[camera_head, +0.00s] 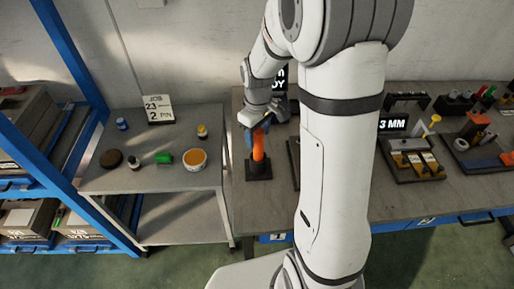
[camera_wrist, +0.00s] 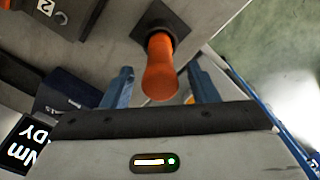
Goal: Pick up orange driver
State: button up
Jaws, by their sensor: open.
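The orange driver (camera_head: 258,146) stands upright in a dark square base (camera_head: 258,171) at the left end of the grey workbench. It also shows in the wrist view (camera_wrist: 161,68), its handle pointing toward my gripper and its base beyond it. My gripper (camera_head: 254,132) is at the upper part of the driver in the head view. In the wrist view the two blue fingers (camera_wrist: 160,83) are apart, one on each side of the handle, with gaps visible on both sides. The jaws are open and hold nothing. The driver's lower end is hidden in the base.
A side table (camera_head: 185,202) on the left holds small jars, a bowl (camera_head: 195,159) and a sign (camera_head: 158,109). Dark fixtures (camera_head: 412,158) and tools stand right on the workbench (camera_head: 385,205). My arm hides the bench middle. A display (camera_wrist: 22,143) is lower left in the wrist view.

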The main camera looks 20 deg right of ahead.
jog(key=shift+f, duration=0.95)
grip_shut()
